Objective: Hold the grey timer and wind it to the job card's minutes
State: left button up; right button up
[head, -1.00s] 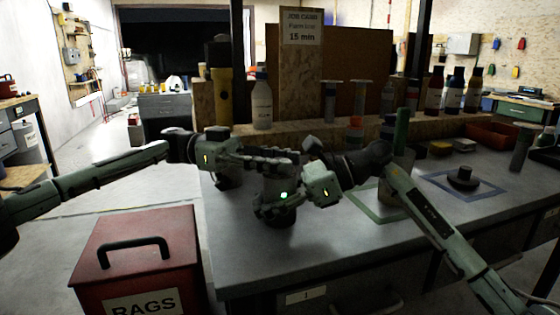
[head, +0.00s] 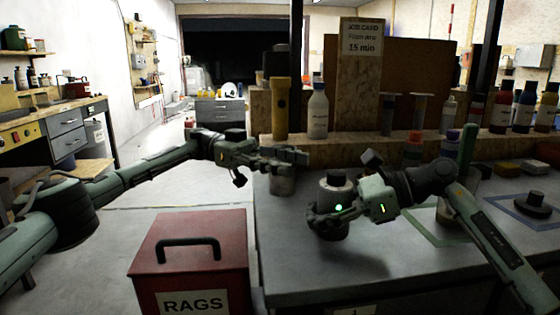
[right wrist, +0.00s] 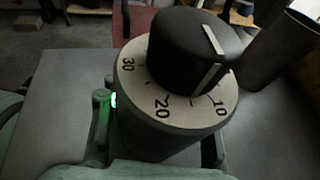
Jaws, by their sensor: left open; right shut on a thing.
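The job card (head: 361,38) on the upright board reads 15 min. My right gripper (head: 328,217) is shut on the grey timer (head: 335,192), which is upright over the bench. In the right wrist view, the timer's pale dial (right wrist: 150,95) shows 30, 20 and 10. Its black knob (right wrist: 190,50) has a white mark whose lower end points between 20 and 10. My left gripper (head: 300,157) is open and empty, left of the timer and apart from its knob. The timer's lower part is partly hidden by the right fingers.
A grey cylinder (head: 282,183) stands on the bench behind my left gripper. A yellow torch (head: 280,108) and a white bottle (head: 318,112) stand at the back. The red rags bin (head: 190,262) is at the front left. A black knobbed part (head: 535,202) lies on the right.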

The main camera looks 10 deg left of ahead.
pick_arm(q)
jog(key=shift+v, duration=1.05)
pick_arm(e)
jog(key=o, duration=1.6)
